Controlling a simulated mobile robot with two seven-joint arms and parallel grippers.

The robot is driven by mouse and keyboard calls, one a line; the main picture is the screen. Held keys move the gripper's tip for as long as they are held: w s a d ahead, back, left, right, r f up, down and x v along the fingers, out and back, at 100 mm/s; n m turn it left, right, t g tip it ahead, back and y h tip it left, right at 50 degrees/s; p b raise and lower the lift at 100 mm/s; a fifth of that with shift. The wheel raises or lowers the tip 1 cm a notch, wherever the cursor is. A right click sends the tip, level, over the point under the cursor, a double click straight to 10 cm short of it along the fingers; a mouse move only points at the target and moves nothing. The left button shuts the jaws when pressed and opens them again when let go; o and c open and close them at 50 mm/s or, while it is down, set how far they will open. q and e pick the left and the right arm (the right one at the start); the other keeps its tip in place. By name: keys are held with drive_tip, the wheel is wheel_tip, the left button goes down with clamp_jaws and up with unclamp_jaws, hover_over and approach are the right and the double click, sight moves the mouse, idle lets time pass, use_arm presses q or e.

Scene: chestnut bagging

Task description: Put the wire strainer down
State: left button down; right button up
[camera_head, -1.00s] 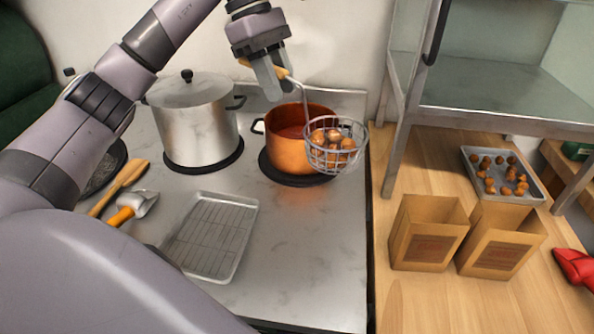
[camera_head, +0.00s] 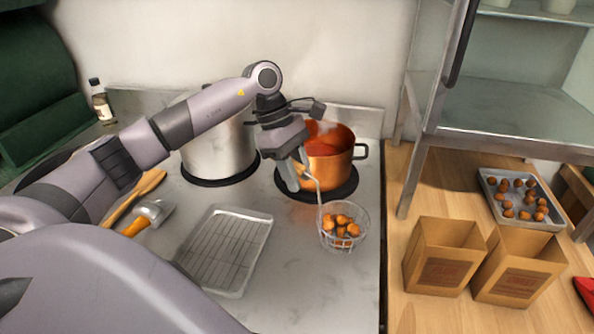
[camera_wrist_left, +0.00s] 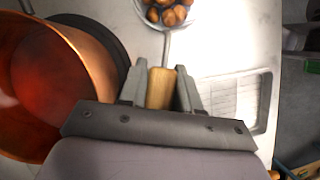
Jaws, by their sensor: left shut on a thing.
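The wire strainer (camera_head: 343,239) is a round wire basket holding several brown chestnuts (camera_head: 341,225). It is over the grey stove top in front of the copper pot; I cannot tell whether its bottom touches the surface. My left gripper (camera_head: 298,178) is shut on the strainer's wooden handle, behind and left of the basket. In the left wrist view the handle (camera_wrist_left: 161,88) sits between the fingers (camera_wrist_left: 160,90), and the basket (camera_wrist_left: 168,22) is at the top edge, partly cut off. My right gripper does not show.
The copper pot (camera_head: 330,166) with red-brown contents stands close behind the gripper. A large steel pot (camera_head: 217,150) is at the back left. A wire-racked tray (camera_head: 226,249) lies left of the basket. Two paper bags (camera_head: 440,258) and a chestnut tray (camera_head: 488,207) are on the wooden counter.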

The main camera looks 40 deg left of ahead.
use_arm(q)
drive_tip(key=c, duration=1.2)
unclamp_jaws()
drive_tip(key=shift+f, duration=0.15)
drive_tip(key=o, duration=0.4)
drive_tip(key=shift+r, duration=0.2)
drive_tip(key=b+v, duration=0.1)
drive_tip(key=v, duration=1.1)
drive_tip(key=shift+d, duration=0.1)
